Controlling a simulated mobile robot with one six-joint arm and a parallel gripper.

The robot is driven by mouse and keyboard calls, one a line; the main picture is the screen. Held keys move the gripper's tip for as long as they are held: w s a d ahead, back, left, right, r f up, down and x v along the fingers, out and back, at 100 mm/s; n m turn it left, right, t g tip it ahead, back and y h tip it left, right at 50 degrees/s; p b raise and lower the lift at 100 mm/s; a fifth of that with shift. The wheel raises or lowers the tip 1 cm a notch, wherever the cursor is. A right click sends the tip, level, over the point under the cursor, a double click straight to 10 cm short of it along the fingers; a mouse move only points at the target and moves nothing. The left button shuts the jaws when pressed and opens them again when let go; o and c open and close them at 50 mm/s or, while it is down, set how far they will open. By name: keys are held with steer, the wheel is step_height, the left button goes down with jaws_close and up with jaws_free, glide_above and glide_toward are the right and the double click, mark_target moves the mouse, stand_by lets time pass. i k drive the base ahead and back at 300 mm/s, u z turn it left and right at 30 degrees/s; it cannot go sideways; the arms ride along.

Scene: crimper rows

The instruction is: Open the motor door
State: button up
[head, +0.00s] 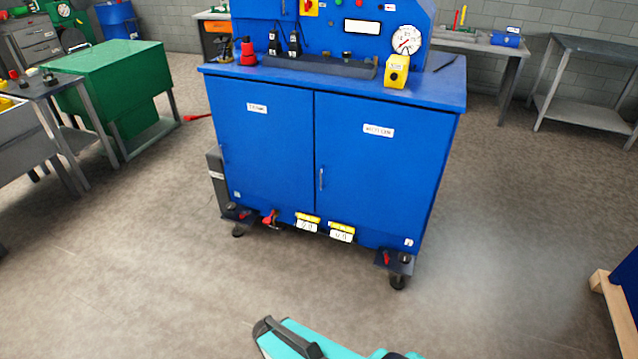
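A blue cabinet (335,232) on casters stands ahead with two closed doors. The label text is too blurred to read surely, so I cannot tell which is the motor door. A teal and dark part of my own body shows at the bottom edge. I cannot make out my gripper.
A green cabinet (105,90) and grey benches stand left. A wooden pallet (615,305) is at the right edge. Floor before the doors is clear.

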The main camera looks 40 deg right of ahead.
mark_target(377, 163)
steer(key=z, duration=0.1)
steer(key=i, duration=0.95)
steer(key=u, duration=0.05)
